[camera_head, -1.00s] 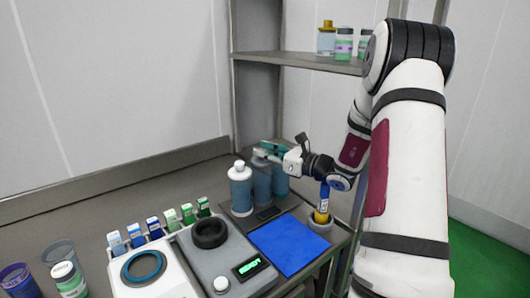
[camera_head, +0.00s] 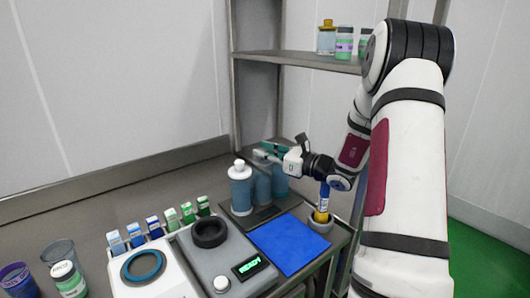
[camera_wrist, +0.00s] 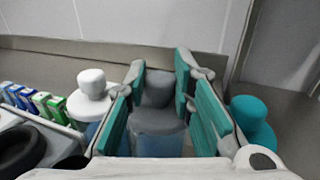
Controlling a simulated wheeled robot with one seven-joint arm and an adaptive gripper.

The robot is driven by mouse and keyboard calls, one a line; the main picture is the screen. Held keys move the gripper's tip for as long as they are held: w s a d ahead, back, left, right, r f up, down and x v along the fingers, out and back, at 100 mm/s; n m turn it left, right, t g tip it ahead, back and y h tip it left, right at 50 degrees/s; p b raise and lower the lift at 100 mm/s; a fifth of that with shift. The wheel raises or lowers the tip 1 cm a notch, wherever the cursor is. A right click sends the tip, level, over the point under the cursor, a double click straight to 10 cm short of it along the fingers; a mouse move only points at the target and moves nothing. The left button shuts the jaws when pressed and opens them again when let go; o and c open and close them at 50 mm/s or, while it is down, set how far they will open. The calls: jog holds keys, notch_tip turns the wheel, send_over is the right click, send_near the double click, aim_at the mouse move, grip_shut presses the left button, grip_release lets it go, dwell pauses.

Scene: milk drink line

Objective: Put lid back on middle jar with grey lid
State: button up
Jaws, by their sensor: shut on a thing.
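Three blue jars stand in a row at the back of the worktop. The middle jar (camera_head: 262,186) is below my gripper (camera_head: 264,152). My gripper's teal fingers are shut on the grey lid (camera_wrist: 157,107), which lines up over the middle jar's mouth in the wrist view. I cannot tell whether the lid is fully seated. The left jar (camera_head: 240,194) has a white lid (camera_wrist: 92,90). The right jar (camera_head: 280,186) is partly hidden by my gripper in the head view; its teal lid (camera_wrist: 250,115) shows beside my fingers in the wrist view.
A grey scale (camera_head: 225,258) with a black ring (camera_head: 210,233) and a blue mat (camera_head: 289,245) lie in front of the jars. Several small boxes (camera_head: 153,226) stand left. A cup (camera_head: 320,222) holds a blue and yellow tool. A shelf (camera_head: 300,62) overhangs behind.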

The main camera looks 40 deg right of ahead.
dwell(0.4)
jog(key=o, duration=1.5)
jog(key=shift+o, duration=0.2)
jog(key=shift+r+p, duration=2.05)
jog(key=shift+r, duration=1.45)
jog(key=shift+c, duration=0.6)
grip_shut()
jog(key=shift+f, duration=0.25)
